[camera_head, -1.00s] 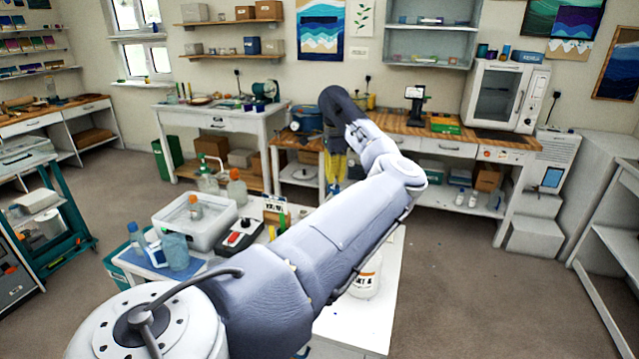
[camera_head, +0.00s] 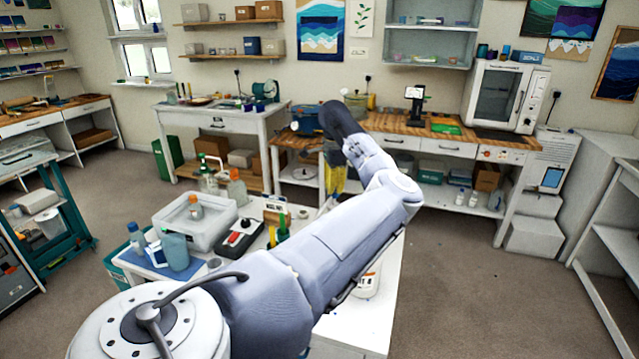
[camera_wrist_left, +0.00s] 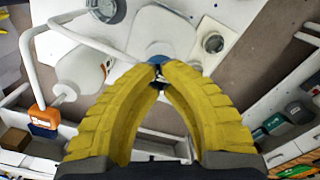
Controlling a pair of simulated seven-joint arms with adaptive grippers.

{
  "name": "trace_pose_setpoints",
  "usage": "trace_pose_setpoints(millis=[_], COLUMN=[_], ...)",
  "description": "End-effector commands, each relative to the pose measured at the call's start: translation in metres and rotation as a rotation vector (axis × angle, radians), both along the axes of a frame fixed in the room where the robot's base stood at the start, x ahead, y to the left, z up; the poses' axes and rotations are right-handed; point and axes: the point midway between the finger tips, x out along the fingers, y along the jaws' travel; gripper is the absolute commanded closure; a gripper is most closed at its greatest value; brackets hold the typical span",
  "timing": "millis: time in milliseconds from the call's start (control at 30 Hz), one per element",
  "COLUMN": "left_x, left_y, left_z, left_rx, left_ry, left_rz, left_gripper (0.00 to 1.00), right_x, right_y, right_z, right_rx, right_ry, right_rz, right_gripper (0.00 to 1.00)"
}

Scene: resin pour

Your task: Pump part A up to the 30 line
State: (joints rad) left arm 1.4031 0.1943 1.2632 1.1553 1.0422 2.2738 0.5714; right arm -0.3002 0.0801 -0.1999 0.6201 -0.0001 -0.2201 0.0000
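My left gripper (camera_head: 337,183) has yellow fingers and points down over the table's far side. In the left wrist view the gripper's fingertips (camera_wrist_left: 158,72) come together with nothing clearly held. A white bottle with a blue top (camera_wrist_left: 156,60) lies just beyond the tips; I cannot tell whether they touch. A white bottle (camera_wrist_left: 80,75) and a white tube with an orange head (camera_wrist_left: 45,121) are at the left. My right gripper is not in view.
On the white table (camera_head: 365,325) are a clear tub (camera_head: 190,232), a red-buttoned box (camera_head: 240,237) and several bottles at the left. A small round cup (camera_wrist_left: 213,43) is beside the blue-topped bottle. The table's front right is clear.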

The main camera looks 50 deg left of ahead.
Motion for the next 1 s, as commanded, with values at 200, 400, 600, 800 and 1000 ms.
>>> trace_pose_setpoints(millis=[200,400,600,800,1000], left_x=[0.0,0.0,0.0,0.0,0.001], left_y=[0.0,0.0,0.0,-0.001,0.0], left_z=[-0.012,-0.017,-0.013,0.005,0.023], left_rx=[-0.001,-0.001,-0.002,-0.002,-0.002], left_ry=[0.002,0.002,0.001,0.0,-0.001], left_rz=[-0.001,-0.002,-0.001,-0.001,-0.001], left_gripper=[1.0,1.0,1.0,1.0,1.0], right_x=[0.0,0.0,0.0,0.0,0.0], right_y=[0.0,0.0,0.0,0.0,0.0], right_z=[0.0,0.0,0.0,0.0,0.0], right_rx=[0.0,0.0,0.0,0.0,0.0], right_ry=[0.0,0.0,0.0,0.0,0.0], right_rz=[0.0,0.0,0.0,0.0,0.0], right_gripper=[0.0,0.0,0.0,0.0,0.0])
